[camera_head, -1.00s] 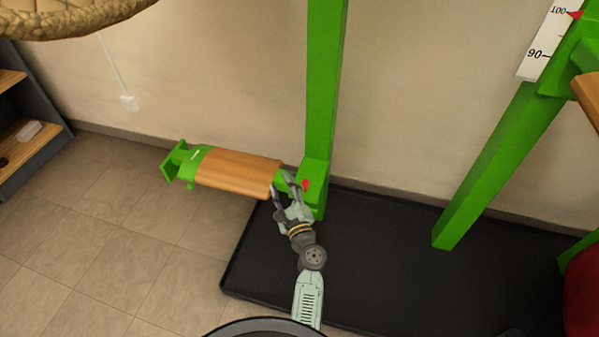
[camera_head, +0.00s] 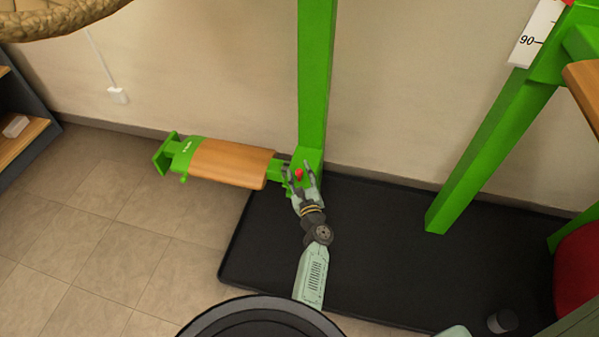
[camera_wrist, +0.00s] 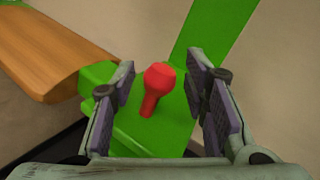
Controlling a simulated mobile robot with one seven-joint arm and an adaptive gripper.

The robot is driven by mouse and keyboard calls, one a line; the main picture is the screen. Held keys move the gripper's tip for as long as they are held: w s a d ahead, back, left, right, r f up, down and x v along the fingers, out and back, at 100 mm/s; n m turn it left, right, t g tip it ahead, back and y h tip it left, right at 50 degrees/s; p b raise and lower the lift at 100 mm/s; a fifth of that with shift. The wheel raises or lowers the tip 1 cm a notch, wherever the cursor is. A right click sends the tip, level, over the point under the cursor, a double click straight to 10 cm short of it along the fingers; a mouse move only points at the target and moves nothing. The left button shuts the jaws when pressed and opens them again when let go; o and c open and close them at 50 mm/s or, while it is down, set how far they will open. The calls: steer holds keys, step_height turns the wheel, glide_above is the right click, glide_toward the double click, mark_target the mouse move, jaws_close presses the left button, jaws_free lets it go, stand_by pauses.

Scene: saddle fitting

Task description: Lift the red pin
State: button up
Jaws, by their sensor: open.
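The red pin (camera_wrist: 157,86) stands up from the green bracket (camera_wrist: 150,130) at the foot of the green post, its round head uppermost. In the head view the red pin (camera_head: 299,174) shows between the fingers of my gripper (camera_head: 299,174). In the wrist view my gripper (camera_wrist: 160,100) is open, with one purple-padded finger on each side of the pin. There are visible gaps between the pin and both pads. The bracket partly hides behind the fingers.
A wooden-topped green arm (camera_head: 230,163) juts left from the bracket, close to my gripper. The green post (camera_head: 317,75) rises behind it. A black mat (camera_head: 380,270) covers the floor. A slanted green post (camera_head: 485,150) stands at right.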

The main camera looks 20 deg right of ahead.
steer(key=shift+w, duration=0.2)
jaws_close()
stand_by(0.5)
stand_by(0.3)
